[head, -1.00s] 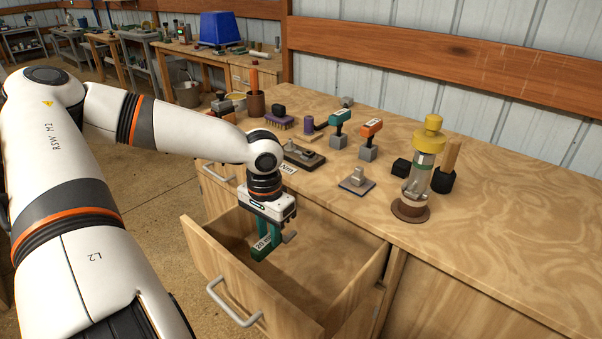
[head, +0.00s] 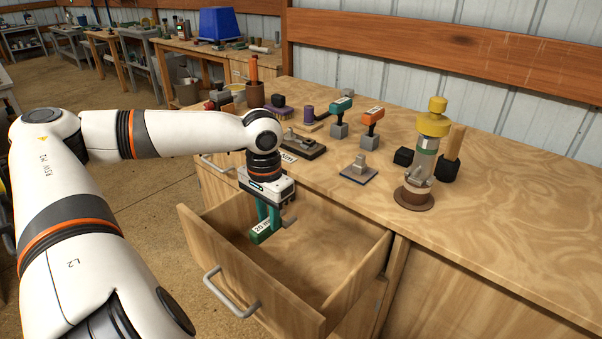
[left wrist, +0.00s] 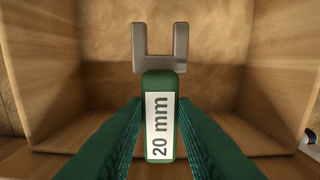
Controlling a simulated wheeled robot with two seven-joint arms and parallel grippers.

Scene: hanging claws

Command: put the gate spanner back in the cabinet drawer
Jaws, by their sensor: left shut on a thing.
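The gate spanner, with a green handle labelled "20 mm" and a grey forked head, is in my left gripper. In the head view the spanner (head: 262,233) is low in the opening of the pulled-out drawer (head: 330,234), near its left side. My left gripper (head: 268,210) points down with its green fingers shut on the handle. In the left wrist view the spanner (left wrist: 160,110) lies between the fingertips (left wrist: 160,125), fork pointing away, over the wooden drawer floor (left wrist: 215,105). I cannot tell whether the spanner touches the floor. My right gripper is not in view.
The wooden benchtop (head: 480,220) lies above the drawer. On it stand a yellow-capped cylinder (head: 427,150), a teal-handled tool (head: 340,115), an orange-handled tool (head: 372,125) and a small grey piece on a blue plate (head: 359,170). The drawer's right part is empty.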

